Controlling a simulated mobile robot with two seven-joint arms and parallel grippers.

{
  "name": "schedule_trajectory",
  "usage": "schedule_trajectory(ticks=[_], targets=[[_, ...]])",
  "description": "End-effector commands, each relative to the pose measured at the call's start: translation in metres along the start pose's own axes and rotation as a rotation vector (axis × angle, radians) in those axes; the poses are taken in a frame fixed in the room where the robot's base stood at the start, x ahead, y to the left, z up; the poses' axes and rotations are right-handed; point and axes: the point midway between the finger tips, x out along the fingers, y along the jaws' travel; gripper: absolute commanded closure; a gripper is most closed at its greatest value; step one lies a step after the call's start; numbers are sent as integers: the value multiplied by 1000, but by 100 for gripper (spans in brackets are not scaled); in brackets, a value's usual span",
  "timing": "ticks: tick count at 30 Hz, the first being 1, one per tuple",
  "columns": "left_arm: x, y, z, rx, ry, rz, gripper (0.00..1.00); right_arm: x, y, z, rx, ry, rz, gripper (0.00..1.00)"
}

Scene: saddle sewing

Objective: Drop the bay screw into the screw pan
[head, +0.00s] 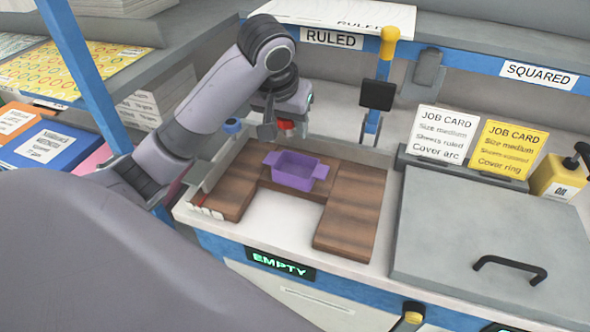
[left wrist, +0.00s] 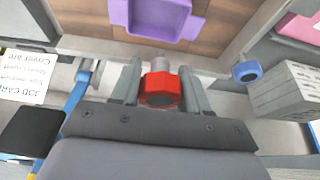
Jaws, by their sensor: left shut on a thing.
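The bay screw, with a red hexagonal head (left wrist: 159,89) and a pale shank, is held between the two fingers of my left gripper (left wrist: 160,72) in the left wrist view. In the head view my left gripper (head: 278,128) hangs above the back of the wooden bay, and a bit of the red screw (head: 287,125) shows. The purple screw pan (head: 291,181) with two side handles stands on the wooden boards, a little nearer the front than the gripper. The pan (left wrist: 158,18) is at the top of the left wrist view, apart from the screw. My right gripper is not in view.
A yellow-topped post with a black plate (head: 376,95) stands right of the gripper. A blue knob (head: 232,125) is at the bay's back left. Job cards (head: 440,134) and a grey lid (head: 480,240) with a black handle are to the right.

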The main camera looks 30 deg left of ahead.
Motion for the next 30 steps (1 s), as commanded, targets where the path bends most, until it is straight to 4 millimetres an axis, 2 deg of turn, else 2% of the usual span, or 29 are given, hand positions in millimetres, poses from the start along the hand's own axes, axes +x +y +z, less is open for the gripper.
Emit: schedule_trajectory(ticks=[15, 27, 28, 30], targets=[[47, -2, 18, -5, -3, -2, 90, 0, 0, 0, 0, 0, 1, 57], [53, -1, 20, -5, 0, -1, 90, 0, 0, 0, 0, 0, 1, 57], [53, -1, 20, -4, 0, -1, 52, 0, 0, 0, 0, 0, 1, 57], [53, -1, 20, -4, 0, -1, 29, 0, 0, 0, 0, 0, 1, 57]])
